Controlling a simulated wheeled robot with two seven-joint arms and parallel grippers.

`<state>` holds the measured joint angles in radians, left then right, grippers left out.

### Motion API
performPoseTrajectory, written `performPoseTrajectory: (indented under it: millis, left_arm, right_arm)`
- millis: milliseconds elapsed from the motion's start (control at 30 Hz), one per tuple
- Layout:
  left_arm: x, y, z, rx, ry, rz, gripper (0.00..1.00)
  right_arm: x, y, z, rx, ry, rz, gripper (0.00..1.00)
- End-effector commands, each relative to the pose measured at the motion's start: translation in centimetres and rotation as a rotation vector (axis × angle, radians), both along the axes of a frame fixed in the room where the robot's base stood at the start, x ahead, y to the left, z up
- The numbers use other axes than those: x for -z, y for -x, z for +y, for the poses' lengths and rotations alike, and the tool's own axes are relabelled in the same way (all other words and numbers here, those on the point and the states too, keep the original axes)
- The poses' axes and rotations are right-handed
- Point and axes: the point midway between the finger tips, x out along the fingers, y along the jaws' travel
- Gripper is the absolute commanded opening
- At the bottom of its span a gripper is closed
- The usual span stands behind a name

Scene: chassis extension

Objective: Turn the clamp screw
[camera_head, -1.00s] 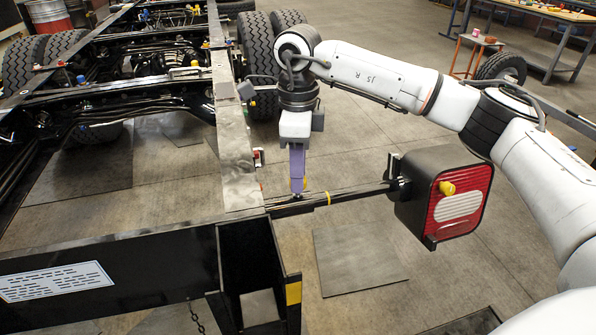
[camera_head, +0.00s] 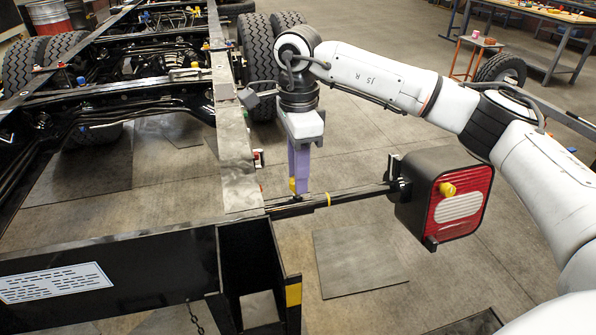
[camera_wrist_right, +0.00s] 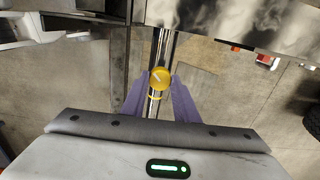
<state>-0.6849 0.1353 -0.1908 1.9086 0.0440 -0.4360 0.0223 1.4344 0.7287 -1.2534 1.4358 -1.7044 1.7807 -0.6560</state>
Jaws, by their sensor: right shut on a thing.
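The clamp screw (camera_wrist_right: 160,79) has a round yellow head with a light slot mark and sits on the dark bar in the right wrist view. In the head view a bit of its yellow head (camera_head: 292,185) shows beside my fingers. My right gripper (camera_head: 300,188) points straight down over the bar, close to the frame rail. Its purple fingers (camera_wrist_right: 161,80) stand on both sides of the screw head and are shut on it. My left gripper is in neither view.
A black box-shaped beam (camera_head: 130,265) stands in front. Open floor lies to the right.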

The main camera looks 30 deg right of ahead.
Motion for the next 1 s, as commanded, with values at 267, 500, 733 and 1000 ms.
performPoseTrajectory:
  millis: [267, 500, 733, 1000]
  left_arm:
    - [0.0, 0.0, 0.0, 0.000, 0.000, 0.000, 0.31]
    - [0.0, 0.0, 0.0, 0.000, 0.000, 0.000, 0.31]
    - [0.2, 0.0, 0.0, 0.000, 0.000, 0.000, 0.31]
    - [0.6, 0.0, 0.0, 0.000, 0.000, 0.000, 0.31]
  right_arm:
    - [-0.2, -0.1, 0.0, 0.002, -0.002, -0.005, 0.44]
    - [-0.1, 0.0, 0.0, 0.002, 0.000, -0.002, 0.46]
    - [-1.6, -0.1, 0.0, 0.002, -0.001, -0.005, 0.46]
    - [-6.9, -0.1, 0.1, 0.002, -0.003, -0.006, 0.46]
